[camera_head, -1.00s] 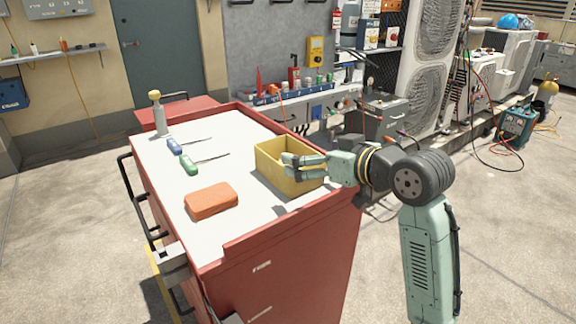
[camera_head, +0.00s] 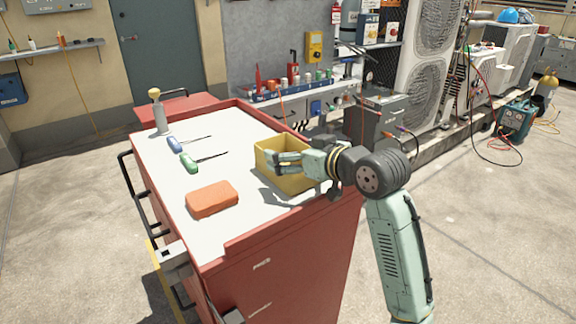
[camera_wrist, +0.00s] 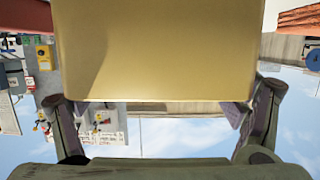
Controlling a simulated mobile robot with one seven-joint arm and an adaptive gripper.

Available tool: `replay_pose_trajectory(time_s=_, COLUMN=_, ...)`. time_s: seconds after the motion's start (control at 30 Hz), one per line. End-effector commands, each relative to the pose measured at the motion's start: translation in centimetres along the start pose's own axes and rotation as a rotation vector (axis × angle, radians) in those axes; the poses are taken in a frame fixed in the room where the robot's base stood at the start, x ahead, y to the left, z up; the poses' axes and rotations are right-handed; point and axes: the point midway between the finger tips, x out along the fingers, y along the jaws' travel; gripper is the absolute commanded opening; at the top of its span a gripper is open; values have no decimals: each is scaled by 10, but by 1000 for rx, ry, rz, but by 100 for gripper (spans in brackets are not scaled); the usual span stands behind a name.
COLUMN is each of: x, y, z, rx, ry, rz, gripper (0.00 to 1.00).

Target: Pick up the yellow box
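The yellow box (camera_head: 290,184) is an open-topped bin standing at the right edge of the red chest's pale top. My gripper (camera_head: 277,162) reaches over it from the right, with its fingers across the near side and opening of the box. In the wrist view the yellow box (camera_wrist: 160,50) fills the upper middle. The spread fingers of my gripper (camera_wrist: 158,110) show near its two lower corners. The gripper looks open. The fingertips are partly hidden, and I cannot tell whether they touch the box.
On the chest top (camera_head: 230,228) lie an orange block (camera_head: 212,198), a green-handled tool (camera_head: 189,163) and a blue-handled tool (camera_head: 175,145). A yellow-capped bottle (camera_head: 158,110) stands at the back left. A workbench with bottles (camera_head: 293,77) is behind.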

Motion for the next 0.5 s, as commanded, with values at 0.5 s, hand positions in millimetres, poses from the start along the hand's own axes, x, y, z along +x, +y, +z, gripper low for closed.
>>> replay_pose_trajectory(time_s=0.5, x=0, y=0, z=0, rx=0, ry=0, rz=0, gripper=54)
